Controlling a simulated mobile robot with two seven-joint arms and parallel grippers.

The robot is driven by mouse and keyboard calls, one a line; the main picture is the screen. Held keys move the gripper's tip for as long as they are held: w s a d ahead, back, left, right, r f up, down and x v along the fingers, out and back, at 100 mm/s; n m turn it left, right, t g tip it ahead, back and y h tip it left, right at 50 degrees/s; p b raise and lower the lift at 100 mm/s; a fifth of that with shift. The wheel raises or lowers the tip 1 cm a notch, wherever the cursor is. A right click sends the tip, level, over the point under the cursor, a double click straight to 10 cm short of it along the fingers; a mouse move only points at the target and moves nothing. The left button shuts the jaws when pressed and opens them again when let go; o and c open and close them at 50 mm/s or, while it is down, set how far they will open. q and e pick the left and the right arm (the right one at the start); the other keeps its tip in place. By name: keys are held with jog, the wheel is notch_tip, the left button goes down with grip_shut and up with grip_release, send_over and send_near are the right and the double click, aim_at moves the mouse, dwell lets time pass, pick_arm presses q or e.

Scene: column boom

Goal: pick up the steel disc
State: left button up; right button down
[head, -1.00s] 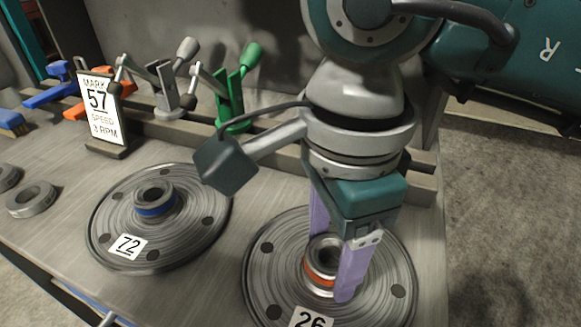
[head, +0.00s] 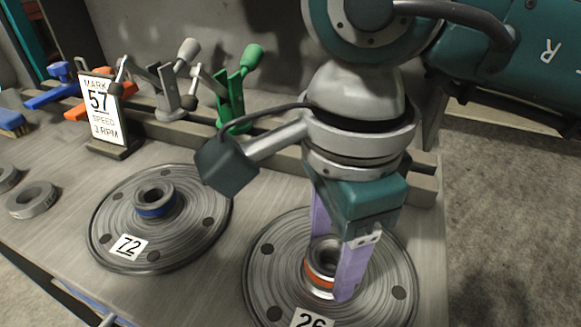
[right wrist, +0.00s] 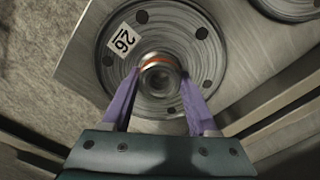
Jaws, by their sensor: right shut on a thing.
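A grey steel disc (head: 270,290) with a "26" label and dark holes lies flat on the bench at the front right. Its raised hub (head: 323,262) has an orange band. My right gripper (head: 332,280) points down with its purple fingers on either side of the hub, shut on it. In the right wrist view the disc (right wrist: 190,45) lies beneath the fingers and the hub sits between the fingertips of the right gripper (right wrist: 160,82). A second steel disc (head: 190,240), labelled "72" with a blue-banded hub, lies to the left. My left gripper is not in view.
Two grey rings (head: 33,200) lie at the bench's left. A sign (head: 103,112) reading "MARK 57 SPEED 3 RPM" stands behind the discs. Grey (head: 170,90) and green (head: 232,95) toggle clamps stand along the back rail. The bench's right edge is close to the "26" disc.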

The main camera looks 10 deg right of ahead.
jog(key=shift+r, duration=0.1)
notch_tip(320, 180, up, 20)
jog(key=p, duration=0.2)
dwell(0.4)
jog(key=shift+a, duration=0.15)
dwell(0.5)
